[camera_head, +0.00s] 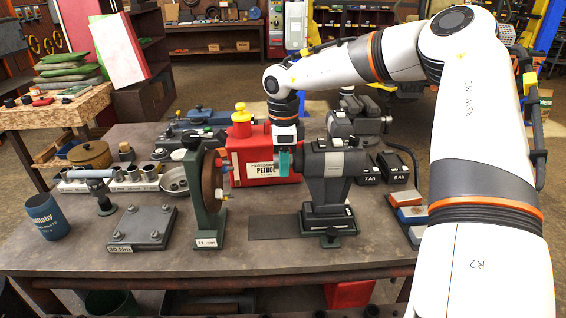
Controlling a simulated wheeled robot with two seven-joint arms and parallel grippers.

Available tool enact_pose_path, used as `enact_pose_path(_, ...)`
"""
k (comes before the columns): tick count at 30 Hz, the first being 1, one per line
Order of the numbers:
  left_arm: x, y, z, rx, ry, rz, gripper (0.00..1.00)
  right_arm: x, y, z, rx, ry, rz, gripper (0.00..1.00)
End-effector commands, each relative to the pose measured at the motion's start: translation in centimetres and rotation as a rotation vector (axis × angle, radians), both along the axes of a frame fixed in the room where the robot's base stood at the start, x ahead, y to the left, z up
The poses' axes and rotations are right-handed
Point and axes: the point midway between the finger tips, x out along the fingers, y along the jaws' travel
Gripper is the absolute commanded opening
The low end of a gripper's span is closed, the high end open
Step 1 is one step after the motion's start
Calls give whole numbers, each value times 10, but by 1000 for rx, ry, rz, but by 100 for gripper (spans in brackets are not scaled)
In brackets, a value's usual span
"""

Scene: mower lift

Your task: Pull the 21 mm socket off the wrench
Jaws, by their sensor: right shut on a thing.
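A dark grey power wrench (325,162) lies level in a black stand (329,219) right of the table's middle, its nose pointing left. My right gripper (285,166) reaches down from above at that nose. It is shut on the small part there, which I take for the 21 mm socket; the fingers and a teal piece hide most of it. The part appears in line with the nose, and I cannot tell whether a gap separates them. A green post with a brown disc (208,180) stands left of it, labelled 21 mm. My left gripper is not in view.
A red petrol can (251,150) stands close behind my right gripper. A rail of sockets (132,181), a metal bowl (173,181), a torque plate (142,227) and a blue cup (46,217) are at the left. Batteries (392,167) lie right of the wrench. The front table edge is mostly clear.

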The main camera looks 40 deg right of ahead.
Motion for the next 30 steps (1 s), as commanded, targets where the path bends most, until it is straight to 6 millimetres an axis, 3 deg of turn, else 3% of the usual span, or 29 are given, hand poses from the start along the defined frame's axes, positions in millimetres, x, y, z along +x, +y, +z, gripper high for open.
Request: enact_pose_path(30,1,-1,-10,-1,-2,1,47,14,17,0,2,-1,0,0)
